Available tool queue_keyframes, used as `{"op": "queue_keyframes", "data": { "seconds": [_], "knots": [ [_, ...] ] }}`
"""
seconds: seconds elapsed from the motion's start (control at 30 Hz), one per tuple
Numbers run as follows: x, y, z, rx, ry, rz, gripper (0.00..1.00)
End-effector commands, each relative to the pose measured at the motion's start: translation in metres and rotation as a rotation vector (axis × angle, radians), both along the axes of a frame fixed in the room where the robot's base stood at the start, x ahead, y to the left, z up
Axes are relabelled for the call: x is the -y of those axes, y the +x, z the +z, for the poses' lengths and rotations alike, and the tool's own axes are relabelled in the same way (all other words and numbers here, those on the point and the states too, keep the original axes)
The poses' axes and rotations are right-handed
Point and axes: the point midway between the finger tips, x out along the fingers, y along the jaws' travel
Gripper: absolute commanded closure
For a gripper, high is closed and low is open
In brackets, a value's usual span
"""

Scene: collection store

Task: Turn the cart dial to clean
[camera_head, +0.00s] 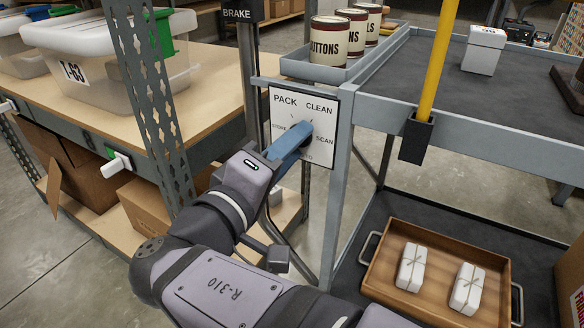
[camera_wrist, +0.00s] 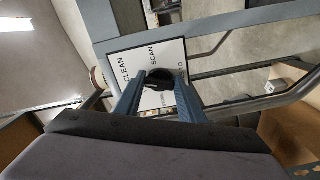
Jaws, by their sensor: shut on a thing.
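The cart dial's white panel (camera_head: 318,112) is on the cart's near left corner. PACK is at its upper left, CLEAN at its upper right and SCAN at its right; other labels are partly hidden by my fingers. My gripper (camera_head: 303,132) reaches the panel from below left. In the wrist view, the dial's black knob (camera_wrist: 160,80) sits between the two blue fingers of my gripper (camera_wrist: 160,86), which are shut on it. The panel also shows in the wrist view (camera_wrist: 122,84). I cannot tell which label the knob points to.
Tins (camera_head: 329,42) stand in a tray above the panel. A yellow pole (camera_head: 437,65) rises from a black holder on the cart. A wooden tray (camera_head: 398,222) with two white tied parcels is on the lower shelf. A perforated shelf post (camera_head: 150,90) stands close left of my arm.

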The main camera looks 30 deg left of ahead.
Motion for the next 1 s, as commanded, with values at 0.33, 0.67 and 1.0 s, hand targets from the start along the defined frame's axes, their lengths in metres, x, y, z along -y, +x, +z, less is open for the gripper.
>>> {"op": "queue_keyframes", "data": {
  "seconds": [0.33, 0.67, 1.0],
  "knots": [
    [-0.0008, -0.0004, -0.0035, -0.002, 0.142, 0.001, 0.86],
    [-0.0009, -0.0004, -0.0013, -0.003, 0.164, 0.001, 0.86],
    [-0.0008, -0.0003, -0.0011, -0.002, 0.163, 0.001, 0.45]
  ]
}}
